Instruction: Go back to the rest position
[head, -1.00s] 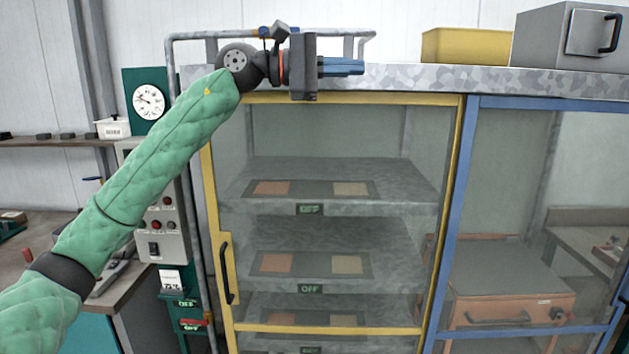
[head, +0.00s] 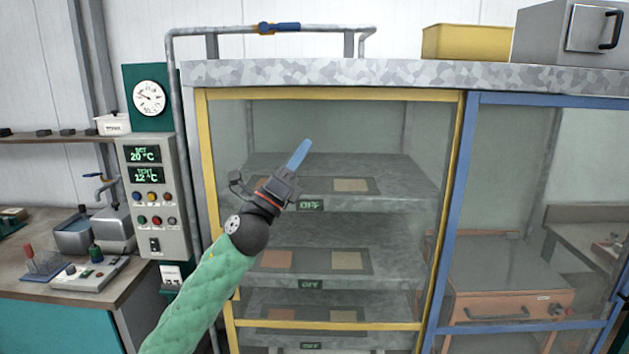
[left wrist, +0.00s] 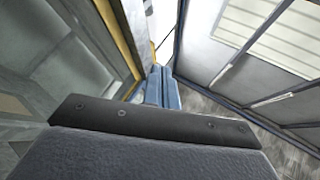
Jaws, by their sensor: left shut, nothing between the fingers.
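My left gripper (head: 299,154) is in front of the yellow-framed glass door (head: 457,200) of the cabinet, pointing up and a little right. Its blue fingers are shut with nothing between them; they also show in the left wrist view (left wrist: 162,88). My left arm, in a green quilted sleeve, rises from the bottom of the head view. I cannot see my right gripper in any view.
The cabinet has several shelves marked OFF behind the glass. A blue-framed section (head: 452,230) stands to its right. A yellow bin (head: 463,42) and a metal box (head: 567,38) stand on top. A control panel (head: 155,195) and a workbench (head: 60,290) are at left.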

